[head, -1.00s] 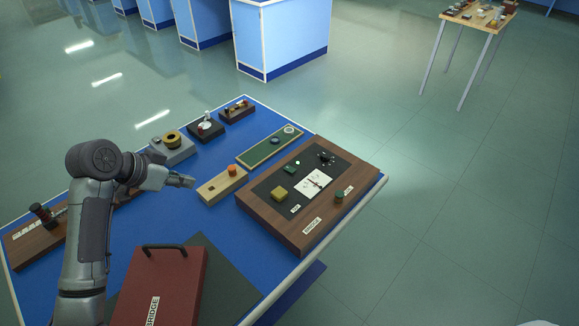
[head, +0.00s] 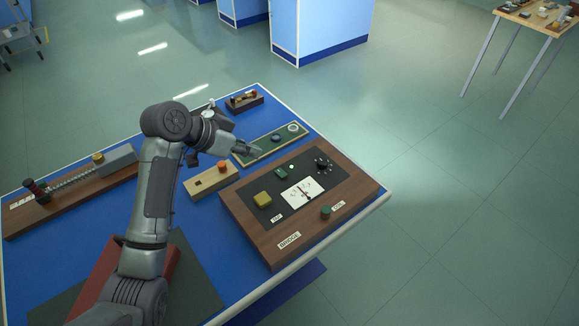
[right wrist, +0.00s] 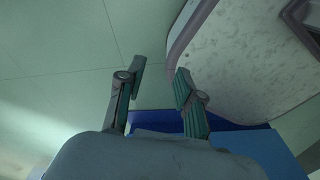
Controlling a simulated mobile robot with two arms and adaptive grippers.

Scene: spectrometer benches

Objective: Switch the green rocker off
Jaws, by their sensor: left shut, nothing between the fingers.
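The green rocker (head: 281,173) is a small dark green piece on the black panel of the wooden bridge box (head: 262,235). It sits above the white meter card, with a small white dot beside it. My left gripper (head: 259,153) is shut and empty. In the head view its fingertips show just above and to the left of the rocker, near the box's far left edge, apart from the rocker in the picture. Its height above the box is hard to tell. My right gripper (right wrist: 160,72) is open and empty in the right wrist view, over the floor and away from the box.
A wooden block with an orange button (head: 222,166) and a green board (head: 291,138) lie close by. A dark red case (head: 95,275) lies in front.

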